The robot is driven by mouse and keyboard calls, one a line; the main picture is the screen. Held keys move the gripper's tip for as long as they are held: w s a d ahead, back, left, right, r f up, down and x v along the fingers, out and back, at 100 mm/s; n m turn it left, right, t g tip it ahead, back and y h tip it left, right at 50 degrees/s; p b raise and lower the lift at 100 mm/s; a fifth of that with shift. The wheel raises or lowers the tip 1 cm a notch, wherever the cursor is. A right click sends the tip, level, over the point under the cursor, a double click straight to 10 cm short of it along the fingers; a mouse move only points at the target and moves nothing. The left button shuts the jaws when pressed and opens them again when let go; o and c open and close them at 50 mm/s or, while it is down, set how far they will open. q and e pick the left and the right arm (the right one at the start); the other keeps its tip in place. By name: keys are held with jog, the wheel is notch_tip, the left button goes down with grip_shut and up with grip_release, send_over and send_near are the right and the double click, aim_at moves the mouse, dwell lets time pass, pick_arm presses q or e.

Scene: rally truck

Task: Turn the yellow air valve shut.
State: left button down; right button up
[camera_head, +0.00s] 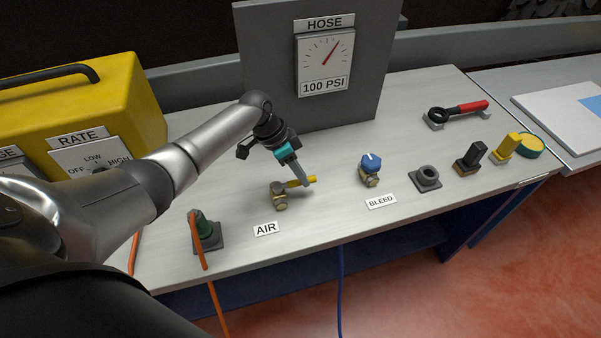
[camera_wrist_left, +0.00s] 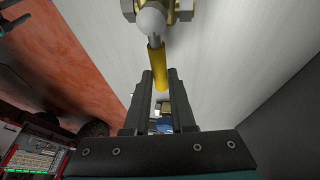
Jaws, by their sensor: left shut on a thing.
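The air valve (camera_head: 280,197) stands on the bench behind the AIR label (camera_head: 266,229). It is a brass body with a yellow lever handle (camera_head: 304,181) that points to the right in the head view. In the left wrist view the yellow handle (camera_wrist_left: 158,68) runs from the valve body (camera_wrist_left: 155,18) down between my fingers. My left gripper (camera_head: 306,184) is shut on the handle near its outer end. Its fingertips (camera_wrist_left: 160,80) lie on both sides of the handle. My right gripper is not in view.
A blue bleed knob (camera_head: 371,161) stands right of the valve. A gauge panel (camera_head: 261,64) reading 100 PSI stands behind. A green fitting with an orange hose (camera_head: 196,235) is at front left. A yellow box (camera_head: 139,91) is at far left. Bench between valve and bleed knob is clear.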

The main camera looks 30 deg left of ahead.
pick_arm(q)
jog(key=c, duration=0.8)
grip_release()
jog(key=shift+o, duration=0.2)
jog(key=p+v, duration=0.1)
jog(key=v, duration=1.4)
jog(key=shift+s, duration=0.1)
